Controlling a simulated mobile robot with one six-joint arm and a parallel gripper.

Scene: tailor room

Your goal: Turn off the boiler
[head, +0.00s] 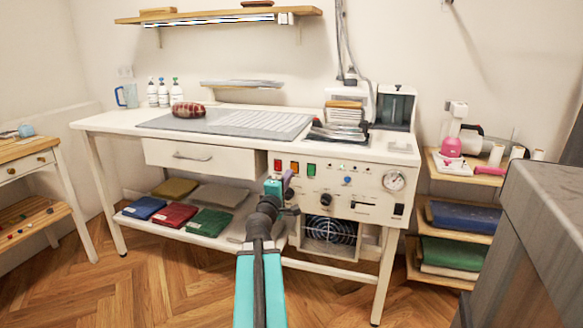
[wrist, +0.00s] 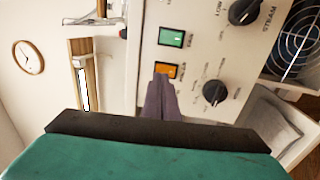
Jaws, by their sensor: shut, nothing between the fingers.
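The white boiler control panel (head: 335,190) is on the front of the ironing table, with a red switch (head: 277,164), an orange switch (head: 294,167) and a green switch (head: 311,169) in a row. My gripper (head: 288,181) is shut and empty, just below the orange switch in the head view. In the wrist view the purple fingertips (wrist: 163,80) overlap the lower edge of the orange switch (wrist: 167,70); I cannot tell whether they touch it. The green switch (wrist: 171,37) is clear of them. The red switch does not show there. The small labels are unreadable.
Black knobs (wrist: 215,92) and a pressure gauge (head: 394,180) sit on the same panel. A drawer (head: 200,158) is left of it. Folded cloths (head: 175,216) lie on the shelf below. A grey surface (head: 540,220) stands close at right. The floor in front is free.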

